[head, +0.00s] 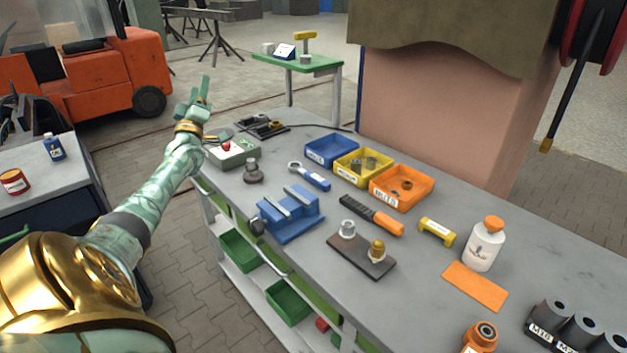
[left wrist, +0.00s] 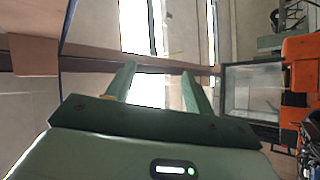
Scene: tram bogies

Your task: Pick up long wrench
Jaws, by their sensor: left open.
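A wrench with a blue handle and a metal ring end (head: 310,177) lies on the grey workbench (head: 330,290), between the blue bin and the blue vise. Whether it is the long wrench I cannot tell for sure. My left gripper (head: 201,88) is raised above the far left end of the bench, pointing up, well apart from the wrench. Its two green fingers also show in the left wrist view (left wrist: 160,82), spread apart with nothing between them. The wrench does not show in that view. My right gripper is not in view.
Around the wrench are a blue bin (head: 331,149), a yellow bin (head: 363,168), a blue vise (head: 290,213), a small grey weight-like object (head: 253,172) and an orange-handled tool (head: 372,215). A control box with a red button (head: 231,151) stands at the bench's left edge.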

